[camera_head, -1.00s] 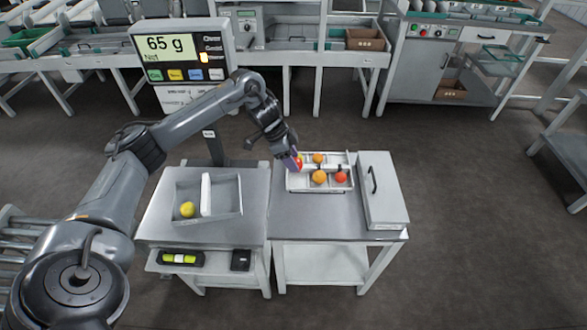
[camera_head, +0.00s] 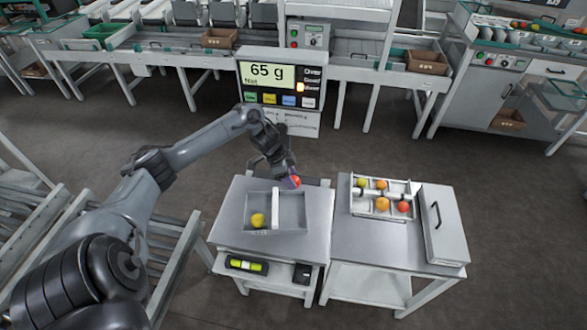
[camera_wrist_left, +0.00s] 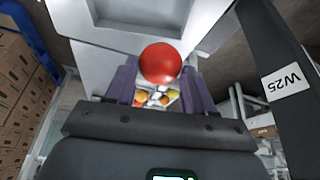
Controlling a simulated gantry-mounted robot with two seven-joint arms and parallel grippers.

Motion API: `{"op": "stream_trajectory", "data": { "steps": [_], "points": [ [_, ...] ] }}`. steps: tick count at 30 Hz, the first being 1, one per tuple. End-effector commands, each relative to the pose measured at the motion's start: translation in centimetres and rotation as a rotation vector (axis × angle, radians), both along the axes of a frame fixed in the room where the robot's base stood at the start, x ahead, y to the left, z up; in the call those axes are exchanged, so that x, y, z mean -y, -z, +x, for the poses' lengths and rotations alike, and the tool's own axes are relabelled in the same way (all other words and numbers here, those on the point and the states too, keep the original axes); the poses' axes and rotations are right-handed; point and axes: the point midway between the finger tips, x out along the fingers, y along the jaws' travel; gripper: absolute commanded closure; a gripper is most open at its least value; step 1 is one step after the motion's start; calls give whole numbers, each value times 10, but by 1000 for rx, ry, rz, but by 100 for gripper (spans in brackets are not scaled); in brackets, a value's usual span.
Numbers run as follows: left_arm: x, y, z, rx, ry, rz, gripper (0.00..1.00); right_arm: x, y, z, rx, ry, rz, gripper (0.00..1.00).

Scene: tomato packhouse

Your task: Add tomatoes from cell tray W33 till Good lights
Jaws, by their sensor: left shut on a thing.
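My left gripper (camera_head: 293,181) is shut on a red tomato (camera_head: 296,183), held above the back right of the two-part pan (camera_head: 305,213) on the left table. The tomato also shows in the left wrist view (camera_wrist_left: 160,64), between the purple fingers. A yellow tomato (camera_head: 258,220) lies in the pan's left part; the right part looks empty. The display (camera_head: 267,75) reads 65 g, and the orange lamp (camera_head: 300,87) by its lowest word is lit. The cell tray (camera_head: 352,205) on the right table holds several yellow, orange and red tomatoes. Its label cannot be read.
A grey lidded box (camera_head: 450,240) with a handle stands right of the cell tray. A green-lit level (camera_head: 246,265) and a small black device (camera_head: 302,274) sit at the left table's front. A dark post (camera_wrist_left: 285,85) labelled W25 stands close by in the wrist view.

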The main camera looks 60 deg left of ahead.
Motion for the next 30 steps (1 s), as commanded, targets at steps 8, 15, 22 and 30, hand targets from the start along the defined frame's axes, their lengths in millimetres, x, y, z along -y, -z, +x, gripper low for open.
{"op": "stream_trajectory", "data": {
  "steps": [8, 15, 22, 30],
  "points": [
    [0, 9, -4, 0, 0, 1, 61, 1, 6, 0, 1, 0, -2, 100],
    [0, 23, -4, 2, 1, 1, 61, -1, 24, 0, 0, 2, 4, 100],
    [0, 42, -4, 2, 1, 1, 61, -2, 51, -1, -2, 4, 9, 100],
    [0, 69, -4, -1, -1, -1, 61, -3, 61, -1, -4, 5, 11, 100]
  ]
}}
